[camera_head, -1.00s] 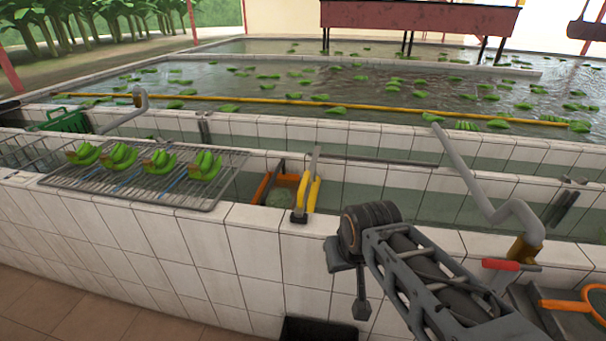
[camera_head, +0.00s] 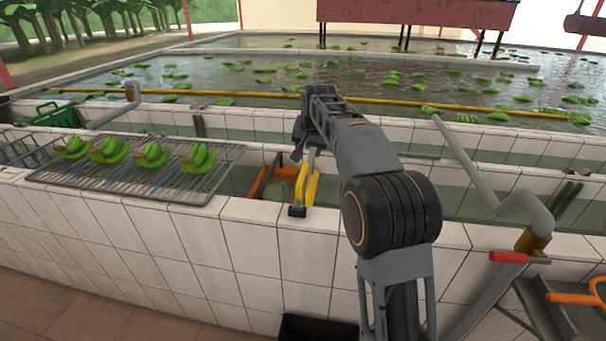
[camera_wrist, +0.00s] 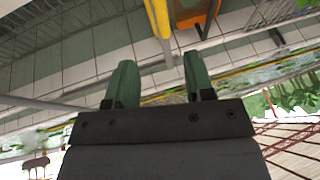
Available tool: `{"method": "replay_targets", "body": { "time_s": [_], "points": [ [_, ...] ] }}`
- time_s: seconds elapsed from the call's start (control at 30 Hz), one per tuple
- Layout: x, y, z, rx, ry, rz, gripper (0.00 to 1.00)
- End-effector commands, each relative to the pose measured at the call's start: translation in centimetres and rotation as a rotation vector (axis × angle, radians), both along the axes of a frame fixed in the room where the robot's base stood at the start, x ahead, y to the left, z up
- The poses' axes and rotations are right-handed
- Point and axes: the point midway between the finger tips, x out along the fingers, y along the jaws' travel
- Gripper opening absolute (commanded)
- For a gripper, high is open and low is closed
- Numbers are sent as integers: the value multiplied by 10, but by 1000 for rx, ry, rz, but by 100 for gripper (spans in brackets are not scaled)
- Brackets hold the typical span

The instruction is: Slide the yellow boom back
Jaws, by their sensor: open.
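The yellow boom (camera_head: 240,94) is a long thin pole lying across the water of the large tank, among floating green bananas. It spans most of the head view, and my arm hides a short stretch of it. In the wrist view, a thin yellow line (camera_wrist: 265,63) beyond the fingers looks like the boom. My gripper (camera_head: 299,143) is over the narrow front channel, on the near side of the boom and apart from it. Its two green fingers (camera_wrist: 160,82) are spread with nothing between them.
A yellow-handled tool (camera_head: 309,188) stands on the front wall by an orange bin (camera_head: 263,182), close to my gripper. A wire rack (camera_head: 90,180) with banana bunches is at left. A bent grey pipe (camera_head: 470,170) rises at right. Tiled walls (camera_head: 270,120) separate the channels.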

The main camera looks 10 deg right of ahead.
Motion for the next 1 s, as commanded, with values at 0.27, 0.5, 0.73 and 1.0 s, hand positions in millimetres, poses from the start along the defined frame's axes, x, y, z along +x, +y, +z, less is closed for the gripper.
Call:
{"method": "replay_targets", "body": {
  "time_s": [0.27,0.5,0.73,1.0],
  "points": [
    [19,1,-34,4,2,-6,48],
    [39,2,-77,4,3,-6,48],
    [53,2,-107,4,1,-5,48],
    [61,3,-123,3,-1,-5,48]
  ]
}}
